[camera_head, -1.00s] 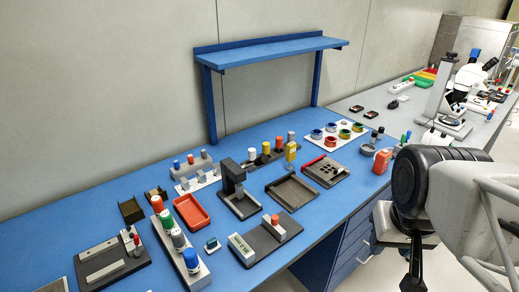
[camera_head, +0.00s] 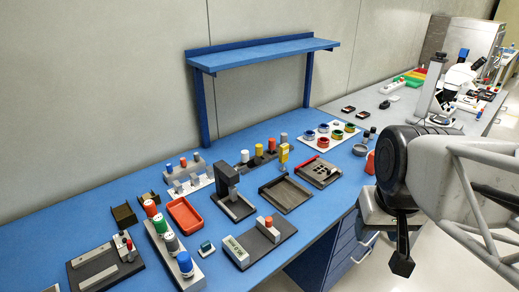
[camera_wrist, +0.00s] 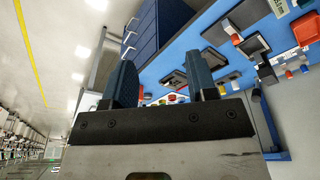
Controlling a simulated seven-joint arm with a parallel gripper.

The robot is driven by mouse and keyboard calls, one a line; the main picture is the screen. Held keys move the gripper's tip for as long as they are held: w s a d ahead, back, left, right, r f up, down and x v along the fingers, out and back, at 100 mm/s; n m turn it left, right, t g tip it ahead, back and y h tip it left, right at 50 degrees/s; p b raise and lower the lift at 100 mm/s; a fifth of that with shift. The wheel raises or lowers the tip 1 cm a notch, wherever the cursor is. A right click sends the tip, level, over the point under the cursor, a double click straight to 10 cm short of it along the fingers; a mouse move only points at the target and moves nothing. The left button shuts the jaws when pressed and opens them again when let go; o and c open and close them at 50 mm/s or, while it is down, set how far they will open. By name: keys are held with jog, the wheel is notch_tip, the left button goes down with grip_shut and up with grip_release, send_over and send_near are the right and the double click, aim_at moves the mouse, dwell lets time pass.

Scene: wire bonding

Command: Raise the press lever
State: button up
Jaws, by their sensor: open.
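A dark grey upright press-like device (camera_head: 228,180) stands on a flat dark base in the middle of the blue bench. I cannot make out a separate lever on it in the head view, and its handle position is too small to tell. My gripper (camera_head: 401,262) hangs at the right, in front of the bench's edge and well apart from the device. In the wrist view my gripper (camera_wrist: 168,64) shows two dark blue fingers spread apart with nothing between them. The bench and its fixtures show sideways beyond the fingers.
A red tray (camera_head: 187,214), a dark empty tray (camera_head: 286,194) and a plate with holes and a red bar (camera_head: 318,172) lie near the device. A block of coloured-capped posts (camera_head: 170,243) stands front left. A blue shelf (camera_head: 262,53) rises behind. Drawers (camera_head: 345,245) sit below the bench.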

jog(key=w+a+r+n+g, duration=0.25)
jog(key=w+a, duration=0.25)
jog(key=w, duration=0.6)
jog(key=n+g+h, duration=0.1)
jog(key=n+g, duration=0.3)
jog(key=n, duration=0.1)
send_near(254, 162)
notch_tip(254, 162, down, 4)
jog(key=w, duration=0.1)
jog(key=shift+w+a+r, duration=0.1)
jog(key=shift+r, duration=0.05)
jog(key=shift+x, duration=3.9)
jog(key=shift+r, duration=0.1)
grip_shut()
